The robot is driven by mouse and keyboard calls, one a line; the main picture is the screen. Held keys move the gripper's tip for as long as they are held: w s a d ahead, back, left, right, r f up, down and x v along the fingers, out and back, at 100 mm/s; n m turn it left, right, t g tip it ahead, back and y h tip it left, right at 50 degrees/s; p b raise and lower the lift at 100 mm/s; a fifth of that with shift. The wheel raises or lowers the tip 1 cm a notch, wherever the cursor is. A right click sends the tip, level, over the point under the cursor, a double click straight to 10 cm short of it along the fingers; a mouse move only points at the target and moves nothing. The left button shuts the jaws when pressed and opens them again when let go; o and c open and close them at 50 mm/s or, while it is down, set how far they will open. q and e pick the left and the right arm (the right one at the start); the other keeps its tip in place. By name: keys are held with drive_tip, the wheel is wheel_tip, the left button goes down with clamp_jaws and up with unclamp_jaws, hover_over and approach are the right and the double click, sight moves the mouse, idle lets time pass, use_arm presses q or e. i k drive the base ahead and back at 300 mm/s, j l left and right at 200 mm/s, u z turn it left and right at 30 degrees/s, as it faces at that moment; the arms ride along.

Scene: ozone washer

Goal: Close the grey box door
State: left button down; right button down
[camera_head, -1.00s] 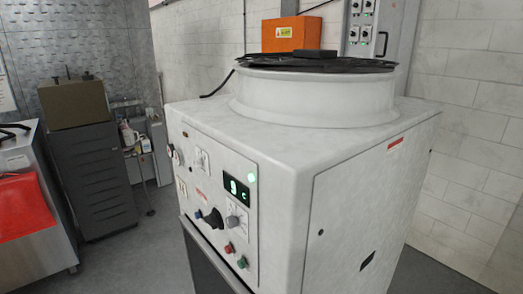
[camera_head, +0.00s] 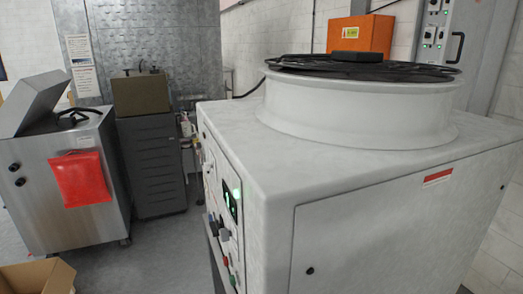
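A large pale grey box-shaped machine (camera_head: 245,158) fills the right half of the head view. Its right side has a flat panel door (camera_head: 390,235) with a round lock and a red-and-white label; it looks flush with the side. At the top right, a grey wall cabinet (camera_head: 455,40) has green-lit switches and a black handle. I cannot tell which of these is the grey box the task names. Neither of my grippers is in view.
A steel machine (camera_head: 50,185) with a raised lid (camera_head: 38,97) and red cloth (camera_head: 80,180) stands left. A dark grey drawer cabinet (camera_head: 150,165) is behind. A cardboard box (camera_head: 40,278) lies front left. Grey floor (camera_head: 165,255) is open between the machines.

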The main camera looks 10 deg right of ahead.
sight(466, 23)
drive_tip(key=l+u, duration=0.35)
drive_tip(key=l, duration=3.95)
drive_tip(key=l+z, duration=0.2)
drive_tip(key=l, duration=0.3)
drive_tip(key=i+l+z, duration=0.25)
drive_tip(key=l, duration=0.2)
drive_tip(key=k, duration=0.05)
